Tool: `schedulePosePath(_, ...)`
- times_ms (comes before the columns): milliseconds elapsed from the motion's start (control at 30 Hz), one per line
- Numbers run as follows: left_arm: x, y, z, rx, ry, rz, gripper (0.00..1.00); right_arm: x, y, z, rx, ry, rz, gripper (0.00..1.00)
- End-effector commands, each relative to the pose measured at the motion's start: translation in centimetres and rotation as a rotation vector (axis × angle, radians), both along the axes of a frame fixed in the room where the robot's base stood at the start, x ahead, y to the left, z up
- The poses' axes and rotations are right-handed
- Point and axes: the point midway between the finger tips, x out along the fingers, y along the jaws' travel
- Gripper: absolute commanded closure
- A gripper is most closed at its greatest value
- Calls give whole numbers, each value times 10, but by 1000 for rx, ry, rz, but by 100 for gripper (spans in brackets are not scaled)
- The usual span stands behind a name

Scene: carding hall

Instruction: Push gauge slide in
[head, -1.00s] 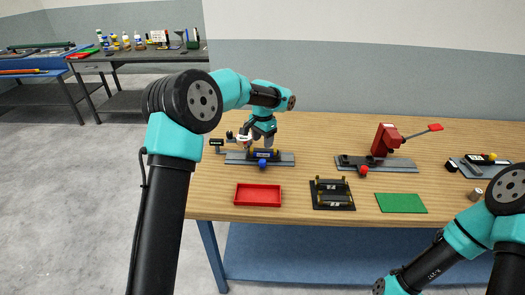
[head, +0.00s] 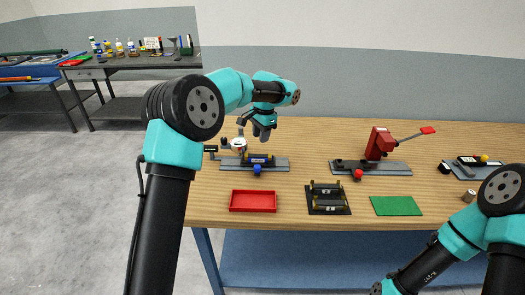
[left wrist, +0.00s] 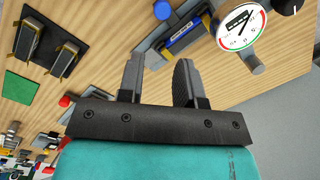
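The gauge fixture is a grey base plate (head: 278,166) at the back left of the table. It carries a dial gauge (head: 239,145) with a white face, a blue block (head: 258,158) and a blue knob (head: 257,169). The dial (left wrist: 240,28) and blue block (left wrist: 185,38) also show in the left wrist view. I cannot tell which part is the slide. My left gripper (head: 261,134) is above and behind the block, apart from it. Its two fingers (left wrist: 158,82) stand apart with nothing between them.
A red tray (head: 253,209), a black stand with two bars (head: 328,207) and a green mat (head: 396,206) lie along the front. A red lever clamp (head: 380,143) on a grey plate stands to the right. Bare wood lies between the fixtures.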

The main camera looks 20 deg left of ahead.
Motion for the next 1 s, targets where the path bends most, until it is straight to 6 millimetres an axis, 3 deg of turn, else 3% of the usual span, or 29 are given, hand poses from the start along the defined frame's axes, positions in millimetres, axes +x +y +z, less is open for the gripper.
schedulePosePath(300, 0, -96, -62, 438, 256, -628, 98, 0, 0, 0, 0, 0, 0, 57)
schedulePosePath(433, 0, -125, -73, 574, 336, -803, 100, 0, 0, 0, 0, 0, 0, 57)
schedulePosePath(567, 0, -135, -75, 626, 364, -864, 100, 0, 0, 0, 0, 0, 0, 57)
schedulePosePath(1000, 1, -130, -79, 624, 364, -863, 100, 0, 0, 0, 0, 0, 0, 57)
